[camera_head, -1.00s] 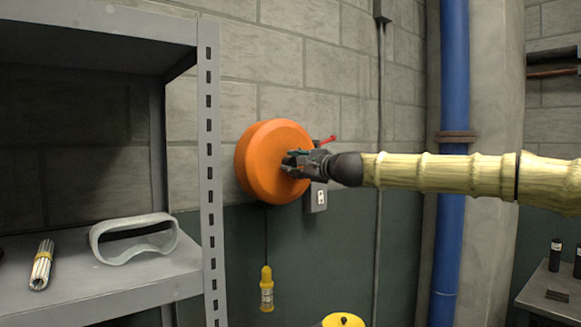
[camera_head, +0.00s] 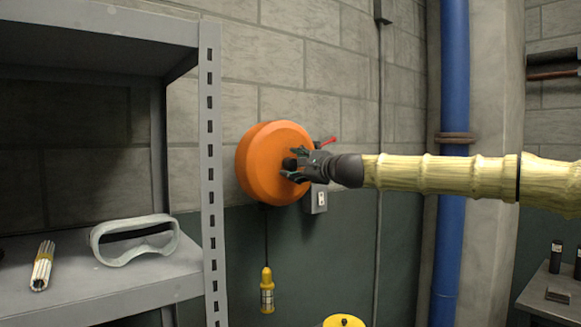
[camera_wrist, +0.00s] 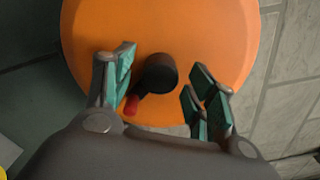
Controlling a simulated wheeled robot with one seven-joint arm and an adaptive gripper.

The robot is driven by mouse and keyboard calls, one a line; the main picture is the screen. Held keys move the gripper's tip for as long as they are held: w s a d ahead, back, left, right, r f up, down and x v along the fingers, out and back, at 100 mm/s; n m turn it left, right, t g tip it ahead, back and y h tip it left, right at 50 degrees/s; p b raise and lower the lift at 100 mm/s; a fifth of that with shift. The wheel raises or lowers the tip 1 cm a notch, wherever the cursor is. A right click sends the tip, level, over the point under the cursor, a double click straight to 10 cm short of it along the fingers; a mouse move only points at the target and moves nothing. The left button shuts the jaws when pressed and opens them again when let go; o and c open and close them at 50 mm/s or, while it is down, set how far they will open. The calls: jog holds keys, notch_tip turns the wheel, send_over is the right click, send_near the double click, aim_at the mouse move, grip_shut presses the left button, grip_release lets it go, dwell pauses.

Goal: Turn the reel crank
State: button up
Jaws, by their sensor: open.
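The orange reel (camera_head: 268,160) is a round drum mounted on the block wall. Its dark crank knob (camera_head: 289,163) sticks out from the front face. My gripper (camera_head: 295,164) is open at the front of the reel, with its fingers spread around the knob. In the wrist view the knob (camera_wrist: 158,74) stands between the teal finger pads, with visible gaps on both sides. A small red part (camera_wrist: 131,105) shows beside the knob at the left pads. The rest of the crank arm is hard to make out.
A yellow work lamp (camera_head: 267,289) hangs on a cord below the reel. A red lever (camera_head: 327,141) and a grey wall box (camera_head: 317,200) are just right of it. A grey metal shelf (camera_head: 211,170) with goggles (camera_head: 135,240) stands left. A blue pipe (camera_head: 452,90) runs vertically at right.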

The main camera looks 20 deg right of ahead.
jog(key=v, duration=1.2)
jog(key=shift+a, duration=0.1)
jog(key=shift+w, duration=0.1)
jog(key=shift+w+a+n+p, duration=0.65)
jog(key=shift+w+n+p, duration=1.4)
jog(key=shift+n, duration=1.55)
jog(key=shift+w+a+n+p, duration=0.6)
jog(key=shift+w+n+p, duration=1.35)
jog(key=shift+n, duration=1.65)
jog(key=shift+w+a+n+p, duration=0.65)
jog(key=shift+w+n+p, duration=1.4)
jog(key=shift+n, duration=1.55)
jog(key=shift+s+p, duration=0.35)
jog(key=shift+s, duration=0.05)
jog(key=c, duration=1)
jog(key=shift+c, duration=0.2)
